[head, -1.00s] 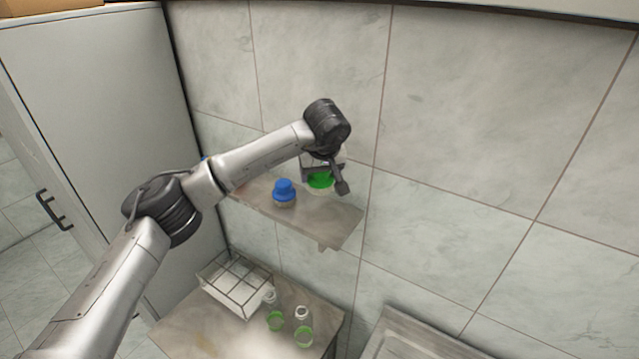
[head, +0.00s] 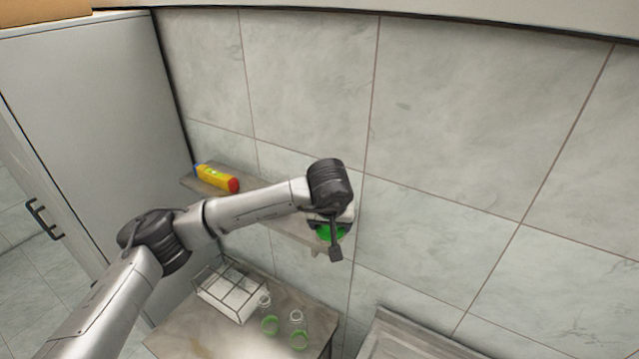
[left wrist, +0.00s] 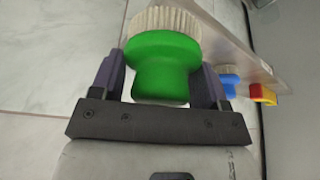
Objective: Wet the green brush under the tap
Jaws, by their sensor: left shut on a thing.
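The green brush (left wrist: 163,65) has a round green handle and pale bristles. In the left wrist view my left gripper (left wrist: 163,85) is shut on its handle, one finger on each side. In the head view the green of the brush (head: 330,232) shows below the wrist, partly covered by my left gripper (head: 333,240). The brush is in front of the right end of the wall shelf (head: 262,184). The tap is not in view. My right gripper is not in view.
A blue brush (left wrist: 229,79) and a yellow-red bottle (head: 217,178) are on the shelf. Below, a counter (head: 190,335) holds a wire rack (head: 228,290) and glass jars with green (head: 299,340). A grey ribbed surface (head: 400,340) lies at the lower right.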

